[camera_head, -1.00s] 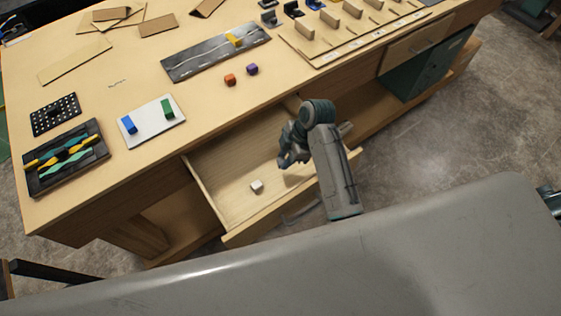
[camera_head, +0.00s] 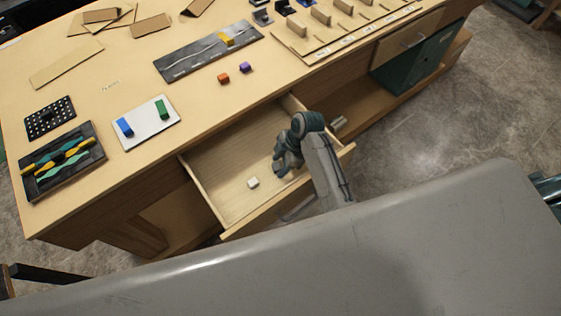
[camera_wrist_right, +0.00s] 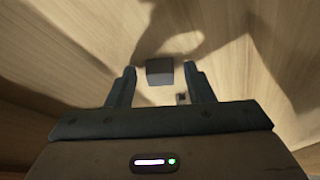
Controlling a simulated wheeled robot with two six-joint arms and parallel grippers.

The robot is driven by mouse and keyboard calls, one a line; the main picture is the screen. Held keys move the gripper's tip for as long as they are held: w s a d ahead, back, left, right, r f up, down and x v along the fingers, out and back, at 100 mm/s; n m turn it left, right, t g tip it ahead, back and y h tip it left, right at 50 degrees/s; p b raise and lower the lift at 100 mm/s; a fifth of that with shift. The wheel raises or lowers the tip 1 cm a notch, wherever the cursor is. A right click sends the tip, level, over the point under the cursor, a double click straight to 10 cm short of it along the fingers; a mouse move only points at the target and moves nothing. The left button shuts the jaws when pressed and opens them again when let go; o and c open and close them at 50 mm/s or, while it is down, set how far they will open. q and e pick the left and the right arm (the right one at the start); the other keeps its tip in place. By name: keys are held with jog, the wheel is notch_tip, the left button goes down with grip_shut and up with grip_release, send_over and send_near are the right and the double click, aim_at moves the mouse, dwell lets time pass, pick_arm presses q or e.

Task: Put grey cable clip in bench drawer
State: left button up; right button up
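A small pale grey block (camera_head: 253,182), which looks like the cable clip, lies on the floor of the open bench drawer (camera_head: 225,170). My right gripper (camera_head: 280,170) is over the drawer, to the right of the block in the head view. In the right wrist view the gripper (camera_wrist_right: 158,80) is open, its two fingers apart. A grey block (camera_wrist_right: 160,72) shows between and beyond the fingertips, with visible gaps on both sides. Its contact with the drawer floor is hard to judge there. My left gripper is not in view.
The drawer front (camera_head: 300,197) stands out from the bench.

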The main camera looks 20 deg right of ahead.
jog(key=b+v, duration=0.3)
jog(key=v, duration=0.9)
jog(key=shift+r, duration=0.2)
